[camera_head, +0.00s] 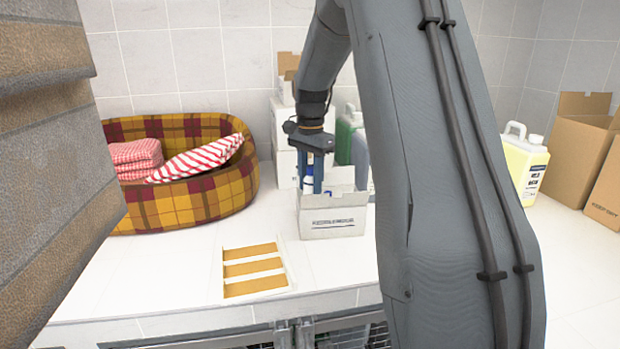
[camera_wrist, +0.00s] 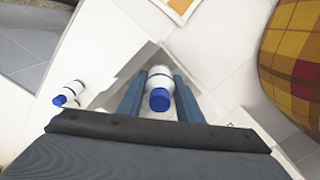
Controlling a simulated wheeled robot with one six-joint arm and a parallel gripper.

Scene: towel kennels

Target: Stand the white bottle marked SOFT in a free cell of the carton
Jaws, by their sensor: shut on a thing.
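My gripper (camera_head: 313,175) points down over the white carton (camera_head: 332,222) on the counter, its fingers reaching in at the carton's back left. It is shut on a white bottle (camera_wrist: 160,76) with a blue cap, which sits between both fingers in the wrist view. In the head view only a small blue-and-white part of the bottle (camera_head: 307,183) shows by the fingers. No SOFT marking is readable. The carton's flaps (camera_wrist: 138,62) stand open. Its cells and the bottle's base are hidden, so I cannot tell whether the bottle touches the floor.
Another white bottle with a blue cap (camera_wrist: 68,94) shows left in the wrist view. A plaid pet bed (camera_head: 185,200) with striped towels stands left. A yellow-striped tray (camera_head: 254,270) lies in front. A yellow jug (camera_head: 524,165) and brown cartons (camera_head: 575,150) stand right.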

